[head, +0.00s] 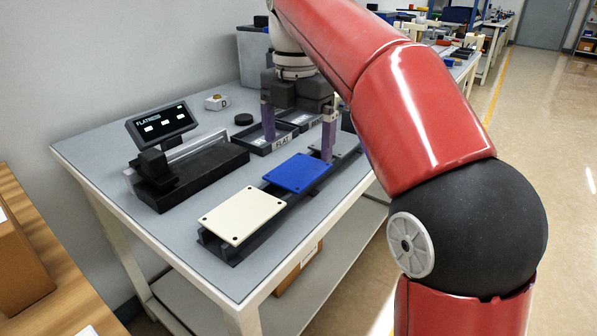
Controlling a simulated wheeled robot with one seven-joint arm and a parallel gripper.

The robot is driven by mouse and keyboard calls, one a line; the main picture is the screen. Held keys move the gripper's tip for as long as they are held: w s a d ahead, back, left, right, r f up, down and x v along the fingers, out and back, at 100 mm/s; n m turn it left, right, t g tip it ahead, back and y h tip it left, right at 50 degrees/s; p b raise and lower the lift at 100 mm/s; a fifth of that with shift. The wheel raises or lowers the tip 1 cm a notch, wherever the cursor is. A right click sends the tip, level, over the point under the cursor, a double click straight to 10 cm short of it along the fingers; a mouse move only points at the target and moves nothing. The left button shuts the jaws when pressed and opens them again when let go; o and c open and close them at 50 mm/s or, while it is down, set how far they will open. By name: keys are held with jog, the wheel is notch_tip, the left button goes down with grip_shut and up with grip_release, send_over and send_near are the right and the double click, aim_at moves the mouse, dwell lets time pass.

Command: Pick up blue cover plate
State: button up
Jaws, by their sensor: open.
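The blue cover plate (299,173) lies flat on a dark rail fixture (268,228) on the grey table. It is a square plate with small corner holes. A cream plate (243,215) of similar shape lies on the same fixture, nearer and to the left. My gripper (298,144) is open above and just behind the blue plate, with its two purple fingers pointing down and apart. The right finger's tip shows close to the plate's far right corner; I cannot tell whether it touches. Nothing shows between the fingers.
A black device (185,172) with a tilted display (158,121) stands left of the fixture. Dark trays (258,146), one labelled FLAT, lie behind the blue plate. A black disc (243,119) and a small button box (216,102) sit further back. The table's front left is clear.

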aim_at(299, 170)
notch_tip(299, 170, down, 5)
jog(key=shift+w+d+r+b, duration=0.1)
jog(key=shift+d+r+b, duration=0.05)
jog(key=shift+b, duration=0.45)
jog(key=c, duration=1.1)
